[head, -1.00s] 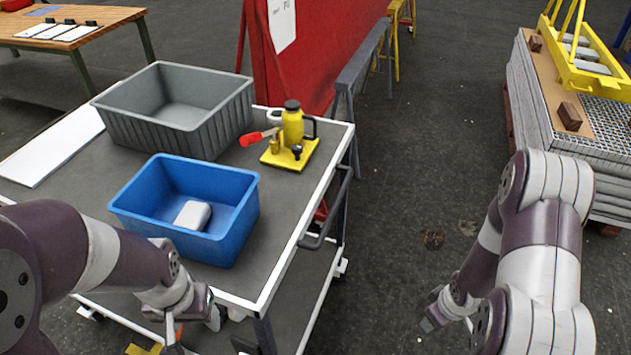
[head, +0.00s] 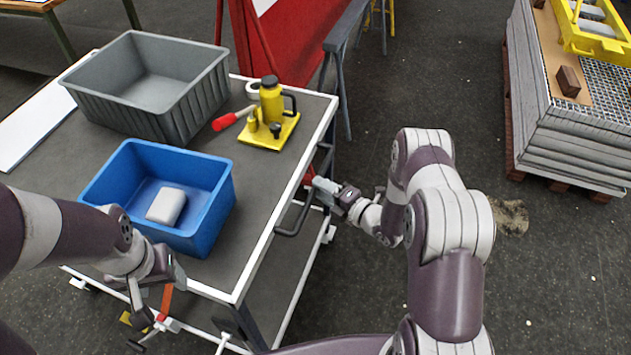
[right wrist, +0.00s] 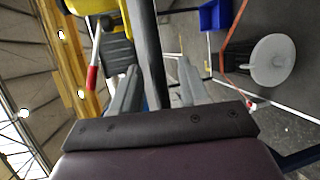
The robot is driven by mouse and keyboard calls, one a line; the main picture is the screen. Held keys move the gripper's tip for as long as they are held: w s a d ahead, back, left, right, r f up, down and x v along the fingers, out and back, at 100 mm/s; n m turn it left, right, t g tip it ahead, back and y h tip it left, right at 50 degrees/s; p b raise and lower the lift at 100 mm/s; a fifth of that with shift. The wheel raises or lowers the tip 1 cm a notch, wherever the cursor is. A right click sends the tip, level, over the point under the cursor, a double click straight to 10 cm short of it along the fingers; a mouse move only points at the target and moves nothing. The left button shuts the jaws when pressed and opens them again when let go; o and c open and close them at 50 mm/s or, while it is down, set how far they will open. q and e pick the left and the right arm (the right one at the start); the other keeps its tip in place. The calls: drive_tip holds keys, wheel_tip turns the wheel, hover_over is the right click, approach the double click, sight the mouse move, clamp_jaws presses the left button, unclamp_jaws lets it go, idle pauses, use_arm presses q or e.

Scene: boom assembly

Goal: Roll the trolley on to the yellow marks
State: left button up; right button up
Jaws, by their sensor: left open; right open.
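The trolley (head: 250,262) has a dark grey top with white edging and a lower shelf. A dark bar handle (head: 292,226) sticks out from its right side. My right gripper (head: 320,188) is at that handle. In the right wrist view its open fingers (right wrist: 157,85) stand on either side of a dark bar (right wrist: 148,50); I cannot tell if they touch it. My left gripper (head: 150,308) is open by the trolley's near edge, close to an orange strip (head: 166,302). A small yellow patch (head: 126,320) shows below; I cannot tell if it is a mark.
On the trolley stand a grey crate (head: 190,108), a blue bin (head: 205,215) with a pale block (head: 166,206), and a yellow jack (head: 272,105). A red panel (head: 295,40) and trestle stand behind. A loaded pallet (head: 560,150) is at right.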

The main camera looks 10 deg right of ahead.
drive_tip(key=shift+w+a, duration=0.8)
drive_tip(key=shift+a, duration=0.15)
drive_tip(key=shift+w+f, duration=0.2)
drive_tip(key=shift+w, duration=0.1)
drive_tip(key=shift+s, duration=0.1)
clamp_jaws()
